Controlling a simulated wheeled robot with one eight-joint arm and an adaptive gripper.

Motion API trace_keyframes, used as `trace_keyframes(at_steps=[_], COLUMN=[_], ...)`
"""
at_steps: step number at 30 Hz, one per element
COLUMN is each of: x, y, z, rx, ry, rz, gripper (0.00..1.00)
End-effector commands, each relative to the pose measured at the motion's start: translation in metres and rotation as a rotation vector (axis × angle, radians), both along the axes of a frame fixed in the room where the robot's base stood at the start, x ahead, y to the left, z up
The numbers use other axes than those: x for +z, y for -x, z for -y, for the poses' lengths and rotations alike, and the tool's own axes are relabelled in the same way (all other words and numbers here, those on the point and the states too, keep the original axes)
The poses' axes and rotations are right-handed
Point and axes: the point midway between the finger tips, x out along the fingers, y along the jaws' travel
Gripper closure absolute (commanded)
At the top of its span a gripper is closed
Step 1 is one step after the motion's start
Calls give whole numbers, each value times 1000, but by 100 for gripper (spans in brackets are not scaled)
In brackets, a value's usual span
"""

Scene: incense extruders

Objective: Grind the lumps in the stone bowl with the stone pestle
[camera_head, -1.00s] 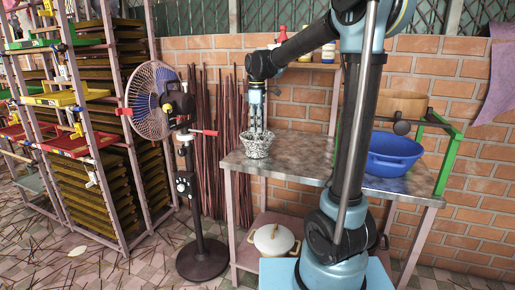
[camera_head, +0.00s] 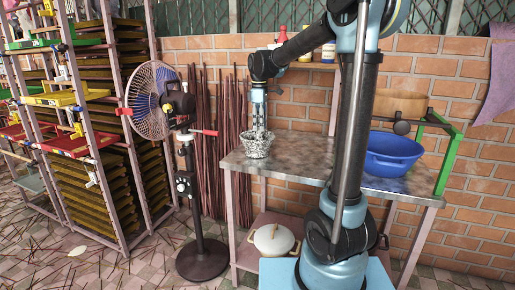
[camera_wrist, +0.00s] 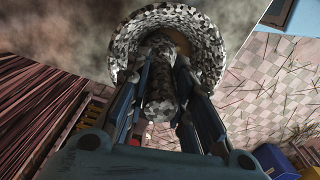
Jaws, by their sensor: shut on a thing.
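The speckled grey-and-white stone bowl (camera_head: 257,147) stands on the left end of the metal table. It also shows in the wrist view (camera_wrist: 207,40), its opening below my gripper. My gripper (camera_head: 259,122) points down over the bowl. In the wrist view my gripper (camera_wrist: 161,100) is shut on the speckled stone pestle (camera_wrist: 160,88), whose far end is down inside the bowl. A small patch of brownish lump (camera_wrist: 182,43) shows inside the bowl beside the pestle. The rest of the bowl's contents is hidden by the pestle and my fingers.
The metal table (camera_head: 300,155) is bare between the bowl and a blue basin (camera_head: 393,155) at its right. A standing fan (camera_head: 155,100) is just left of the table. A white pot (camera_head: 272,240) sits on the lower shelf.

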Motion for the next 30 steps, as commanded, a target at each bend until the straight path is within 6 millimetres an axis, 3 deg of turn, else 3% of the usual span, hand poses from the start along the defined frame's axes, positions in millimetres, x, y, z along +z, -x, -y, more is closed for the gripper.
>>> trace_keyframes(at_steps=[12,30], x=[-2,-1], y=[-3,11], z=[-11,-17], rx=[0,0], ry=[-1,0], rz=[0,0], gripper=[100,100])
